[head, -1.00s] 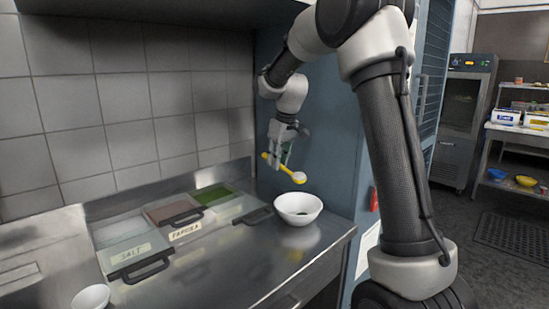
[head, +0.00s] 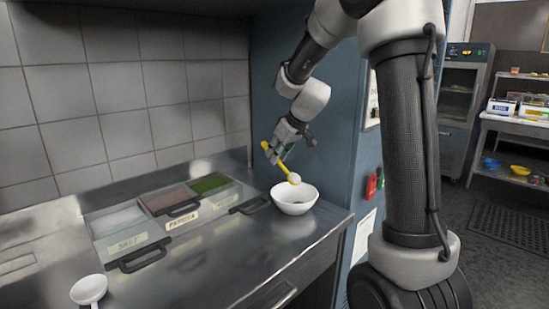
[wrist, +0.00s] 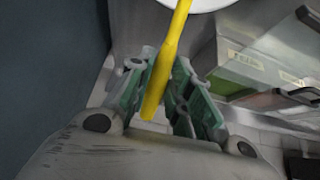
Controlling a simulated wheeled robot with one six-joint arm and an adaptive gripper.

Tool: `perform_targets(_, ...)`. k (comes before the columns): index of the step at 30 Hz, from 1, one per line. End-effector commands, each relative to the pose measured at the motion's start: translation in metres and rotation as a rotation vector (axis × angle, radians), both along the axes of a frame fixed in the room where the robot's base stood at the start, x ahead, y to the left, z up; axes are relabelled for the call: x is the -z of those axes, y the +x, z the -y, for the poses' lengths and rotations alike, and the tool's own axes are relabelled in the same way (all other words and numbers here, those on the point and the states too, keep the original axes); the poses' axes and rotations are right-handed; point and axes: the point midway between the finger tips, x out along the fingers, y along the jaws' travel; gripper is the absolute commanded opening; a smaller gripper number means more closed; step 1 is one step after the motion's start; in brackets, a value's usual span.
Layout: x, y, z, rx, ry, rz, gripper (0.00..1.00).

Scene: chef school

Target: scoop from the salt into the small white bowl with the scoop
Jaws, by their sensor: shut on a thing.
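My gripper (head: 286,146) is shut on the yellow handle of the scoop (head: 282,164); the handle also shows between the green finger pads in the wrist view (wrist: 167,65). I cannot tell whether the head holds salt. The salt bin (head: 118,220), with pale contents and a "SALT" label, is left of the gripper.
Beside the salt are a brown paprika bin (head: 164,201) and a green-filled bin (head: 211,183), with dark handles in front. A blue-grey cabinet side (head: 340,125) stands close right of the gripper.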

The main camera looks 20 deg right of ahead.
Motion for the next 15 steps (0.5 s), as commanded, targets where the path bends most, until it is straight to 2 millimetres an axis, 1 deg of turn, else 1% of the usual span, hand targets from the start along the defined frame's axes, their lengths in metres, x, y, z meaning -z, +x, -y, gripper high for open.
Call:
perform_targets(1,-0.004,-0.003,0.003,0.008,0.013,0.034,0.00)
perform_targets(9,-0.017,-0.016,0.010,0.011,0.092,0.212,0.00)
perform_targets(15,-0.022,-0.028,0.015,0.011,0.150,0.332,0.00)
